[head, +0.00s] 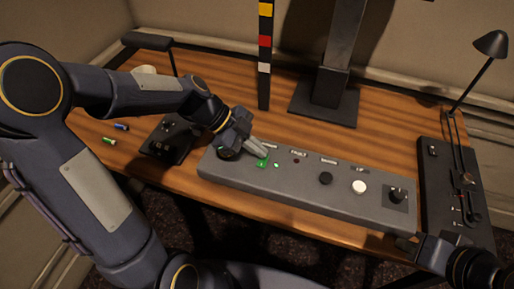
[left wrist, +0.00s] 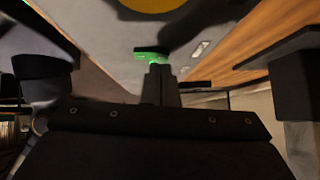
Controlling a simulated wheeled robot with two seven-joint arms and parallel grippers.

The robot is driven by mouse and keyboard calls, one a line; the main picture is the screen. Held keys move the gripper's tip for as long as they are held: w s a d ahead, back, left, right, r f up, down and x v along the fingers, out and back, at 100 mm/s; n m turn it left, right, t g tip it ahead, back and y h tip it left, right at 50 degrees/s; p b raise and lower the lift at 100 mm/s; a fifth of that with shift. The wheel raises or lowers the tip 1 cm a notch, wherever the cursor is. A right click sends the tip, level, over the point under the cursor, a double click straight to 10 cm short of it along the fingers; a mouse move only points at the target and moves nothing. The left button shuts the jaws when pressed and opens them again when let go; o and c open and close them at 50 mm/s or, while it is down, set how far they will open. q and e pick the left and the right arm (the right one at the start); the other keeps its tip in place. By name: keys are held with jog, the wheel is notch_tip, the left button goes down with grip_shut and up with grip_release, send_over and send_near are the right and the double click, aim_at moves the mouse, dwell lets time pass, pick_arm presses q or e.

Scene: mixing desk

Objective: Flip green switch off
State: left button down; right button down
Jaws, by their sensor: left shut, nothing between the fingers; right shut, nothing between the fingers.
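The green switch (head: 262,162) sits on the left part of the long grey panel (head: 310,192) on the desk. It is lit green, and in the left wrist view the lit switch (left wrist: 147,56) shows just past my fingertips. My left gripper (head: 264,151) is shut and empty, with its tips right at the far side of the switch. I cannot tell whether they touch it. In the left wrist view the shut fingers (left wrist: 160,80) hide part of the switch. My right gripper (head: 412,243) is shut and empty by the panel's front right corner.
A small green lamp (head: 276,166) is right of the switch. A black knob (head: 325,178), a white knob (head: 359,187) and another dark knob (head: 397,196) follow along the panel. A black box (head: 170,140) stands left, a slider box (head: 452,180) right. A monitor stand (head: 325,98) is behind.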

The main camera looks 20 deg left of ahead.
pick_arm(q)
jog(key=shift+f, duration=0.1)
jog(key=shift+w+f, duration=0.1)
jog(key=shift+f, duration=0.15)
dwell(0.3)
jog(key=shift+s+b, duration=0.2)
jog(key=shift+b, duration=0.1)
jog(key=shift+s+g, duration=0.3)
jog(key=shift+s, duration=0.05)
jog(key=shift+s+b, duration=0.35)
jog(key=shift+r, duration=0.1)
